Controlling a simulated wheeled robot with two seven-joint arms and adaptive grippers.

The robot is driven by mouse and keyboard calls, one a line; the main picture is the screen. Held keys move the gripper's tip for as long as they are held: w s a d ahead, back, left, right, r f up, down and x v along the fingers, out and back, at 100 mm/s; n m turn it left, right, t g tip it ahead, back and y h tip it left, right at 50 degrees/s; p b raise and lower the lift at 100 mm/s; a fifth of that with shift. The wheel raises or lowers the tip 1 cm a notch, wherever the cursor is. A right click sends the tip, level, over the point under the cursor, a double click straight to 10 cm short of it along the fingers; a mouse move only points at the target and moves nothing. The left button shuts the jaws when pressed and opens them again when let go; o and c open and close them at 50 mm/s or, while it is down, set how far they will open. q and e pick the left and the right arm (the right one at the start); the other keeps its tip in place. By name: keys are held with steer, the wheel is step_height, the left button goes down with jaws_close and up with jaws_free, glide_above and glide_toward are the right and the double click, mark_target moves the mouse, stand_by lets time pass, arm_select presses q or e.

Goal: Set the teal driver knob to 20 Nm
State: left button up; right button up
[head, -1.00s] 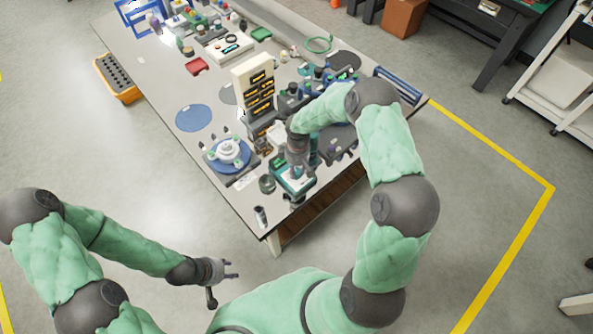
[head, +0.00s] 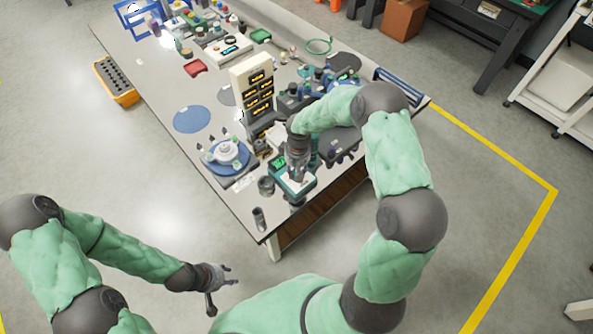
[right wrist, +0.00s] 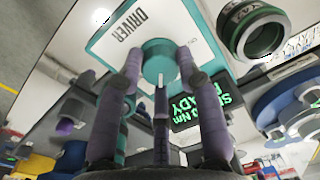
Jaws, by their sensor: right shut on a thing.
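The teal driver knob (right wrist: 158,62) sits on a white panel marked DRIVER (right wrist: 128,30) with a teal border. My right gripper (right wrist: 158,68) is shut on the knob, with its purple-grey fingers around it in the right wrist view. A dark display (right wrist: 197,108) beside the knob shows green text with "0 NM" and "READY"; a finger hides part of it, so I cannot read the full setting. In the head view the driver box (head: 309,186) is at the table's near end, partly covered by my right gripper (head: 296,180). My left gripper (head: 232,276) is open and empty, off the table.
A dark cylindrical cup (head: 266,186) stands left of the driver box. A dark upright cylinder (head: 259,218) is near the table corner. A blue round fixture (head: 228,157) and a tower of displays (head: 252,90) stand farther back. The floor around the left gripper is clear.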

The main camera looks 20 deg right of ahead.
steer(key=shift+w, duration=0.1)
steer(key=o, duration=1.2)
steer(key=shift+a, duration=0.1)
steer(key=shift+c, duration=0.2)
step_height(320, 180, up, 12)
steer(key=shift+d, duration=0.3)
